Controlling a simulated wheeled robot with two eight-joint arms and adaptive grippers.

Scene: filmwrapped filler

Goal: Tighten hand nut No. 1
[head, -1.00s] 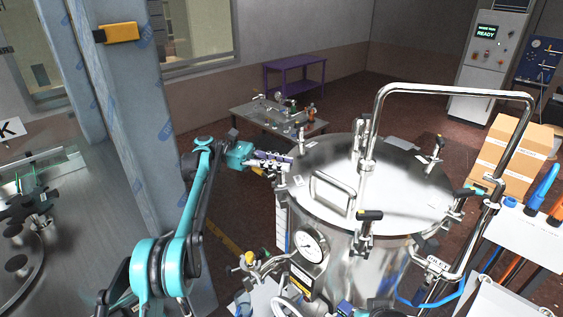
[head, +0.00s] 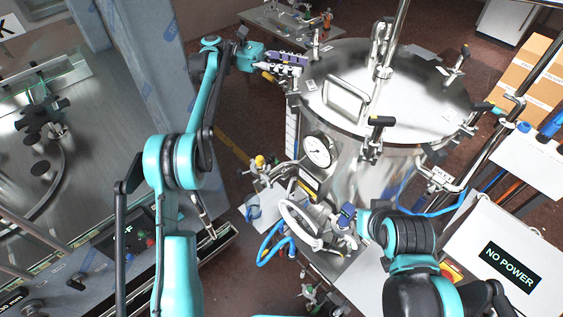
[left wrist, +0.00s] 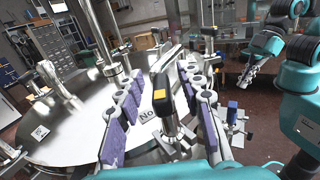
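The round steel vessel lid (head: 420,85) has several hand nuts with black T-handles around its rim. My left gripper (head: 290,64) is at the lid's left edge. In the left wrist view, its purple-padded fingers (left wrist: 166,95) stand apart on both sides of a black handle with a yellow end, a hand nut (left wrist: 162,99). A white label (left wrist: 147,115) beside it reads "No"; the number is hidden. I see gaps between handle and pads.
A front hand nut (head: 380,122) and a tall steel pipe (head: 391,40) rise at the lid. A pressure gauge (head: 318,150) and blue hoses are below. A white "NO POWER" box (head: 510,250) is lower right, cardboard boxes (head: 525,70) at right.

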